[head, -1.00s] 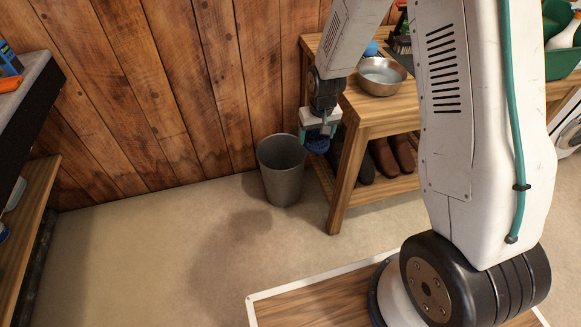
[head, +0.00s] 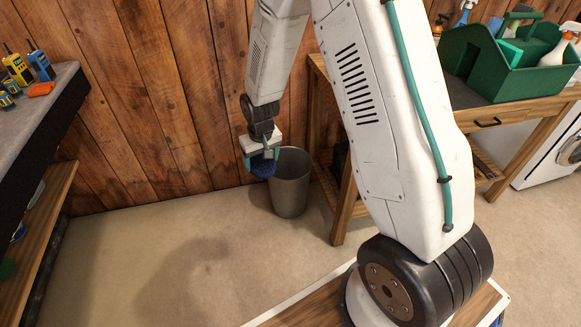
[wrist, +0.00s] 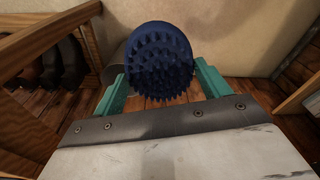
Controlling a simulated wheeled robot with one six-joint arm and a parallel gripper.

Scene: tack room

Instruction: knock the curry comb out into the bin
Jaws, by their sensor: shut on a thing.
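The curry comb (head: 263,169) is dark blue and round, and its studded face shows in the wrist view (wrist: 158,62). My gripper (head: 262,158) is shut on it, with a teal finger on either side. The grey bin (head: 291,188) stands on the floor by the wooden wall. In the head view the comb appears at the upper left of the bin's rim and overlaps it in the picture. I cannot tell whether it is over the opening. The bin's inside bottom is hidden.
A wooden bench (head: 345,195) stands right of the bin, partly behind my arm. A green caddy (head: 510,75) with bottles sits on a table at the right. A workbench (head: 50,110) stands at the left. The floor (head: 150,260) left of the bin is clear.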

